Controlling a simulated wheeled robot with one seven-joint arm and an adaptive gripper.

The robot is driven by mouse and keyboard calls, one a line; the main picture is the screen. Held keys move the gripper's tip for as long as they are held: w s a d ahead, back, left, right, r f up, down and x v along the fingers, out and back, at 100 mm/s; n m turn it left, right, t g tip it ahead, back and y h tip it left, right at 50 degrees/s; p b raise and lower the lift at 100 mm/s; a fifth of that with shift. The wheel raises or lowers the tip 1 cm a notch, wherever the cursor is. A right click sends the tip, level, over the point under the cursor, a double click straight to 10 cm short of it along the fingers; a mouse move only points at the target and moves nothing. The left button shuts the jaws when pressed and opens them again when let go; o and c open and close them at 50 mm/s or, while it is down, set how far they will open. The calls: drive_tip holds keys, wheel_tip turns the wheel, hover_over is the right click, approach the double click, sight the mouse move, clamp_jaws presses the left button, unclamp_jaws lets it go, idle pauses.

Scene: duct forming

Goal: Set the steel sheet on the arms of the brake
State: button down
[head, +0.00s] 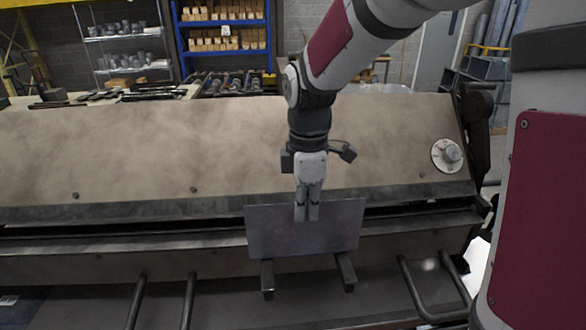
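The steel sheet (275,235) is a thin grey rectangle in front of the brake's long slot, at the middle of the head view. Two short dark arms (267,280) (347,272) stick out from the front of the brake (140,150), and their near ends show below the sheet's lower edge. The sheet hides their rear parts. My gripper (307,215) points down over the upper middle of the sheet, with its fingers close together. It appears shut on the sheet; the exact contact is too small to see. I cannot tell whether the sheet touches the arms.
The brake spans most of the view, with a dial (447,154) at its right end. Bent bar handles (428,290) stand at the front right and more bars (137,300) at the front left. Behind are a cluttered bench (105,97) and a blue shelf (222,22) with boxes.

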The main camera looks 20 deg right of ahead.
drive_tip(key=shift+s+a+p, duration=0.15)
drive_tip(key=shift+s+p, duration=0.15)
drive_tip(key=shift+s, duration=0.45)
